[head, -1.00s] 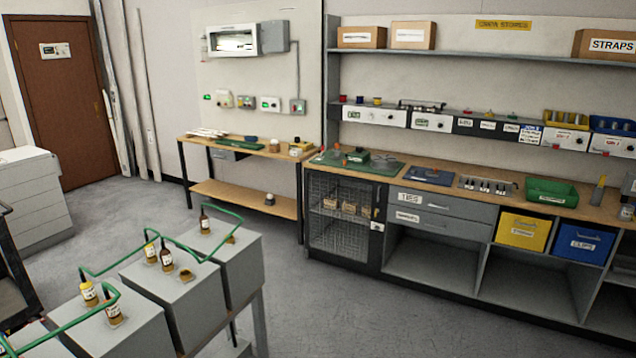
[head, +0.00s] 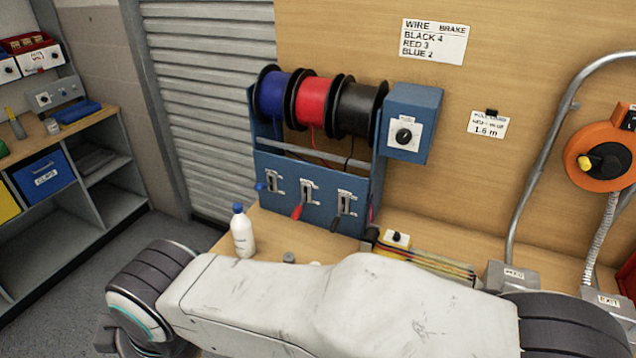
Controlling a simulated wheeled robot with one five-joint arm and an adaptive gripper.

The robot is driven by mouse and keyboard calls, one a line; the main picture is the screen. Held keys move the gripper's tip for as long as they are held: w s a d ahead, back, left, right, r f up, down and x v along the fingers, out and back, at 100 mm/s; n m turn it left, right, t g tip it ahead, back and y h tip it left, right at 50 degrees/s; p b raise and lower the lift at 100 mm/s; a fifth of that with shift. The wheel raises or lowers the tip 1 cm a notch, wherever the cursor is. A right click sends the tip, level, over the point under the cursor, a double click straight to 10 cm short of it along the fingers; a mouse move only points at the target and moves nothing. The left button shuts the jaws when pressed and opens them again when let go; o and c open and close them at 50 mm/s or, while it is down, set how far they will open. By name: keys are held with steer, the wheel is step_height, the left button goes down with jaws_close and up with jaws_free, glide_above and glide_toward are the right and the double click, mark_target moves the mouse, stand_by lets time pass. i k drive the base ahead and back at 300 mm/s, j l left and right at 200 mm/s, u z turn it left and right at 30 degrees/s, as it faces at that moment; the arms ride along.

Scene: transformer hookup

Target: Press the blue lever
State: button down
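The blue lever (head: 261,187) is at the left end of the blue panel of the wire rack (head: 325,209), below the blue wire spool (head: 273,97). A red lever (head: 297,211) sits in the middle slot and a black lever (head: 337,222) in the right slot; both hang lower than the blue one. Red (head: 316,102) and black (head: 357,108) spools are beside the blue spool. My arm crosses the bottom of the view in front of the bench. My gripper is not in view.
A white bottle with a blue cap (head: 242,232) stands on the bench left of the rack. A blue box with a black knob (head: 406,131) adjoins the rack's right side. Low grey boxes (head: 512,277) and an orange reel (head: 602,158) are at the right.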

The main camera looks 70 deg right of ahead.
mark_target(257, 187)
steer(key=z, duration=1.85)
steer(key=i+j+u, duration=0.1)
steer(key=i+u, duration=0.65)
steer(key=k, duration=0.05)
